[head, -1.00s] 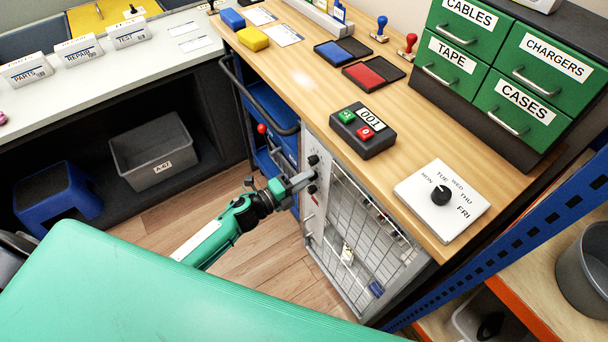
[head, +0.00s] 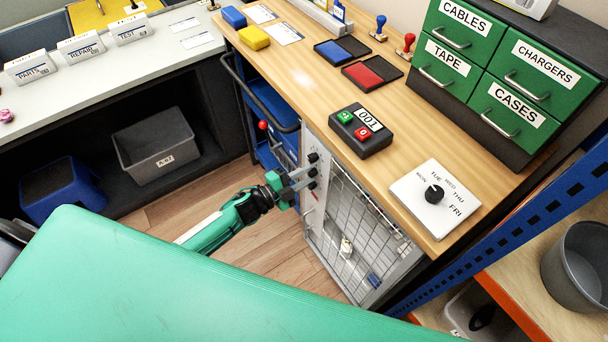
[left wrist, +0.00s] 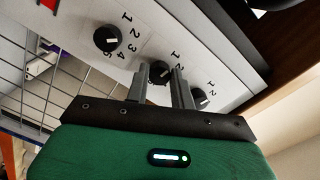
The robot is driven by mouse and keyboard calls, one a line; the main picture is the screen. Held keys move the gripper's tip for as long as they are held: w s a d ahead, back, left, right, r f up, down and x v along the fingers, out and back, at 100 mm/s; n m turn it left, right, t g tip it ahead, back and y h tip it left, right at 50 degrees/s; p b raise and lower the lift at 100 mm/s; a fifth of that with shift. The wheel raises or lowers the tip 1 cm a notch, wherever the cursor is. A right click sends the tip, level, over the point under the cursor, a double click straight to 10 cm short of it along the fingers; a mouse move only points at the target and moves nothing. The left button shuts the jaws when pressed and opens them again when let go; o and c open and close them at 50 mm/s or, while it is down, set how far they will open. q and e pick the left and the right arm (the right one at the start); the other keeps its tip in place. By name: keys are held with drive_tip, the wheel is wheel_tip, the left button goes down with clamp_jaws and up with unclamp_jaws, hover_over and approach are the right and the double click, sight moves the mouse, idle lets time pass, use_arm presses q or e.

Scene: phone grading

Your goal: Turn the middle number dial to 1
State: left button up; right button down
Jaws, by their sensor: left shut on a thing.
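Several black number dials sit in a row on the light panel of the cabinet under the wooden worktop. In the left wrist view, the middle dial (left wrist: 159,69) has a white mark, with printed numbers 1 and 2 beside it; which number the mark points to I cannot tell. My left gripper (head: 304,179) is at the panel, its fingers shut on the middle dial, one on each side, as the left wrist view (left wrist: 161,84) shows. The fingers partly hide this dial. My right gripper is not in view.
One neighbouring dial (left wrist: 107,38) has several numbers, and another dial (left wrist: 200,97) is close to a finger. A wire mesh door (head: 355,235) adjoins the panel. On the worktop are a counter box (head: 375,143) and a weekday dial (head: 434,194). Open floor lies left of the cabinet.

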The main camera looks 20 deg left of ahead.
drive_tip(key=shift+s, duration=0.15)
use_arm(q)
drive_tip(key=o, duration=1)
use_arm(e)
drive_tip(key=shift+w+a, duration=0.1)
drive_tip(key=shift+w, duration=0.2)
use_arm(q)
drive_tip(key=shift+s, duration=0.1)
drive_tip(key=shift+s+a, duration=0.25)
drive_tip(key=b+v, duration=0.2)
drive_tip(key=v, duration=1.1)
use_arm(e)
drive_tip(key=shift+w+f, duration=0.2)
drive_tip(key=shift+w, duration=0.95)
